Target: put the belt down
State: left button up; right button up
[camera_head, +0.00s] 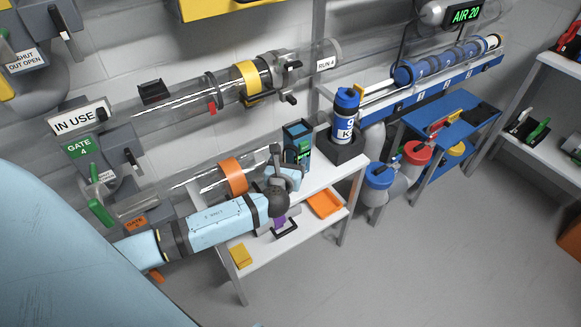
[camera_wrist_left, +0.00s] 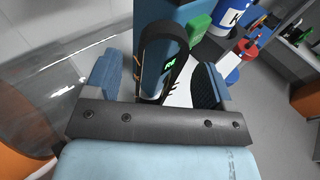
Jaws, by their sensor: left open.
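My left gripper (camera_head: 284,172) is over the white bench (camera_head: 330,172), close to the upright blue and dark box (camera_head: 298,146) with a green display. In the left wrist view its two blue fingers are spread wide (camera_wrist_left: 160,82). Between them stands a dark rounded loop (camera_wrist_left: 148,52) with a tan edge, perhaps the belt; I cannot be sure. A small green display shows inside it. I cannot tell whether either finger touches it. In the head view my gripper and wrist hide this spot. My right gripper is not in view.
Clear tubes with an orange collar (camera_head: 233,176) run behind my arm. An orange tray (camera_head: 325,203) lies on the lower shelf. The floor (camera_head: 440,250) at right is clear.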

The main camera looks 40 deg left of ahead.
pick_arm(q)
jog(key=shift+w+a, duration=0.15)
jog(key=shift+w, duration=0.25)
jog(key=shift+c, duration=0.4)
jog(key=c, duration=1)
jog(key=shift+r, duration=0.1)
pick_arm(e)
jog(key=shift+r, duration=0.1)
